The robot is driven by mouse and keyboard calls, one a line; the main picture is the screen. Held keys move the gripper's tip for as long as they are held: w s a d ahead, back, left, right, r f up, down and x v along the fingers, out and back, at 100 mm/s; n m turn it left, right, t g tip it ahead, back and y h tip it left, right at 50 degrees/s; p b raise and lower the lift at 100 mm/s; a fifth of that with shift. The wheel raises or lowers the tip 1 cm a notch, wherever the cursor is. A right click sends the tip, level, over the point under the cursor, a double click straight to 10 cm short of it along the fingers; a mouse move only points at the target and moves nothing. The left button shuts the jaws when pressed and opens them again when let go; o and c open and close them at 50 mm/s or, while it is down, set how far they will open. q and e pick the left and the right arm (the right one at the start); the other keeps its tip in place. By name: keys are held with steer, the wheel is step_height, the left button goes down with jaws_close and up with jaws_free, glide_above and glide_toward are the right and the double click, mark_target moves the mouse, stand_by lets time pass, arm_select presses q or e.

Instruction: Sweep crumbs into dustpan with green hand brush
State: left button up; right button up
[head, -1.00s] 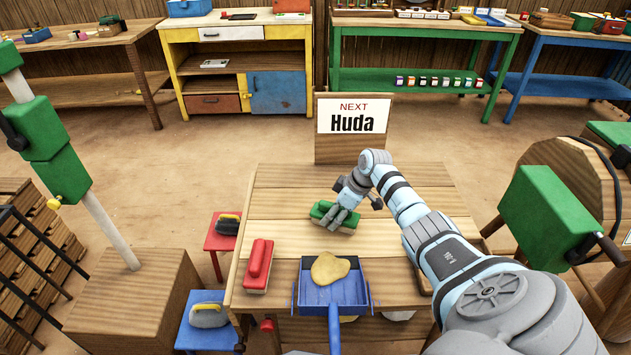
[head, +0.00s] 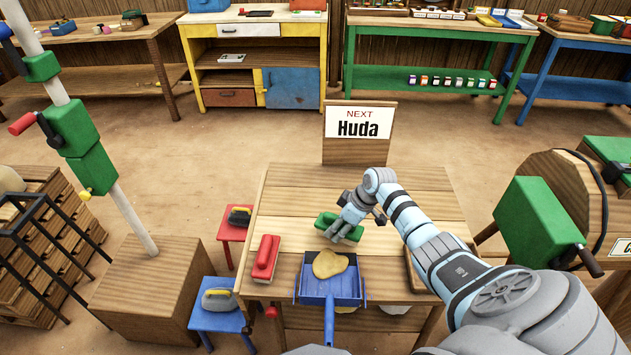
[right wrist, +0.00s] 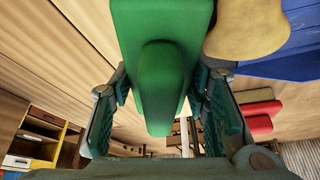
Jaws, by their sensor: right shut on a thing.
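The green hand brush (head: 345,232) is on or just above the wooden table; the head view does not settle which. My right gripper (head: 338,225) is shut on it from above. In the right wrist view the brush (right wrist: 165,80) sits between my two fingers. The blue dustpan (head: 345,291) lies at the table's front edge, handle toward me. A flat tan patch, seemingly the crumbs (head: 330,264), overlaps the pan's back part, just in front of the brush. Single crumbs cannot be made out. My left gripper is out of view.
A red brush (head: 265,258) lies left of the dustpan. A red stool (head: 231,232) and a blue stool (head: 215,318) stand left of the table (head: 285,205), each holding a brush-like item. A sign reading "Huda" (head: 358,130) stands behind. The table's back left is clear.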

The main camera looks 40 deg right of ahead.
mark_target(336, 216)
step_height(336, 216, up, 2)
steer(key=shift+w+p, duration=0.15)
steer(key=shift+p, duration=0.55)
steer(key=shift+r+p, duration=1.5)
steer(key=shift+r, duration=0.05)
steer(key=shift+r, duration=0.1)
